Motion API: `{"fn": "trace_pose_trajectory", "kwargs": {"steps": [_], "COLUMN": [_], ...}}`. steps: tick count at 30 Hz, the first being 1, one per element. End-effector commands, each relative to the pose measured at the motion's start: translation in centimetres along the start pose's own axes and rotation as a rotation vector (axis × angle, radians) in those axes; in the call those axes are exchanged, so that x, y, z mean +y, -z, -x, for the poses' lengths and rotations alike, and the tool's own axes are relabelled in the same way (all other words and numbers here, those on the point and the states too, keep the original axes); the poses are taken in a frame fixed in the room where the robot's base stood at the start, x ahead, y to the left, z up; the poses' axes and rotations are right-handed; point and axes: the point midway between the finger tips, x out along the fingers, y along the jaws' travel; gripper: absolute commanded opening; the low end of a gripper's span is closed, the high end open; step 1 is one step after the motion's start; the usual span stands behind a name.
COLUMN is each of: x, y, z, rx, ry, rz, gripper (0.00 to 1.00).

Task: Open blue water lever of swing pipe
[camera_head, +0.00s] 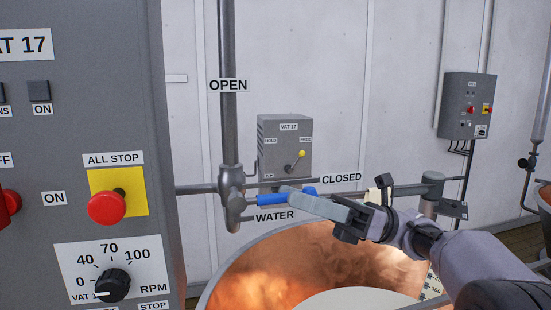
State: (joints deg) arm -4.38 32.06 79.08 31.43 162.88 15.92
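The blue water lever (275,199) lies roughly level beside the grey pipe joint (231,188). It points right, at the CLOSED label (341,178) side and above the WATER label (274,216). The OPEN label (228,86) is higher up on the vertical pipe (228,130). My gripper (308,203) reaches in from the right, with its fingers at the lever's right end and overlapping it in the picture. I cannot tell whether the fingers are closed on the lever or only beside it.
A copper vat (250,275) opens below the lever. The grey control panel (130,30) with a red stop button (107,207) fills the left side. A small VAT 17 box (284,150) stands behind the lever. Another control box (468,105) hangs on the right wall.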

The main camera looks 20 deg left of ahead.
Motion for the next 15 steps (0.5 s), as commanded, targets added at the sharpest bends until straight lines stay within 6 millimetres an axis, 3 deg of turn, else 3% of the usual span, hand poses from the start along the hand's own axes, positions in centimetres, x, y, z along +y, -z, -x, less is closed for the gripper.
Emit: {"fn": "trace_pose_trajectory", "kwargs": {"steps": [1, 9, 15], "x": [0.2, 0.2, 0.1], "y": [-0.8, -0.1, 0.1], "z": [-0.8, -3.5, -4.4], "rx": [0.000, 0.003, 0.001], "ry": [0.000, -0.004, 0.000], "rz": [-0.003, 0.002, 0.001], "gripper": [0.37, 0.37, 0.37]}}
